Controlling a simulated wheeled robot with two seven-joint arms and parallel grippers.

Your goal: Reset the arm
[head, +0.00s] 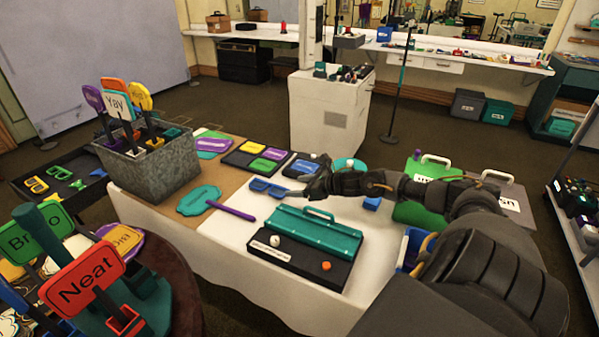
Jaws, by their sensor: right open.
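My right arm reaches in from the right across the white table (235,239). My right gripper (291,195) is over the middle of the table, pointing left. It is open. My left gripper is not in view.
A teal paddle sign (199,200) lies to the left. A grey metal bin (150,172) holds several signs. A red "Neat" sign (82,282) stands front left.

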